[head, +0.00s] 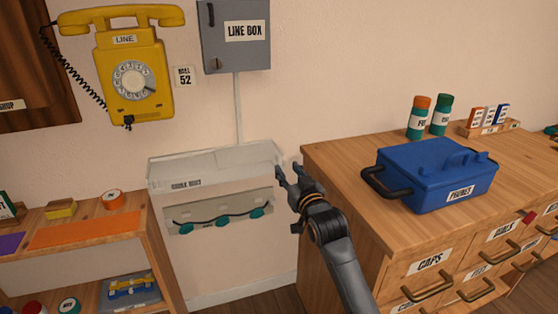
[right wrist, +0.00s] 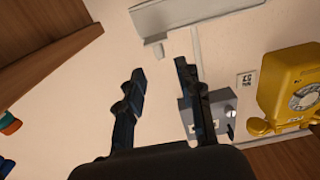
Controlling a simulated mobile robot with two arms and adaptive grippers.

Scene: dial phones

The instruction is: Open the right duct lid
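A pale duct (head: 166,188) is mounted on the wall below the phone, with a whitish lid (head: 210,160) along its top. Its front has a label and an opening that shows a dark cable and teal pieces. I cannot tell whether the lid is one part or split into left and right. Part of the duct also shows at the top of the right wrist view (right wrist: 205,14). My right gripper (head: 286,173) is just beside the duct's right end. Its fingers are apart and empty in the right wrist view (right wrist: 159,68). My left gripper is out of view.
A wooden drawer cabinet (head: 330,180) with a blue toolbox (head: 435,180) stands right of my right arm. A low shelf (head: 150,235) stands left of the duct. The yellow phone (head: 134,75) and grey line box (head: 235,50) hang above.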

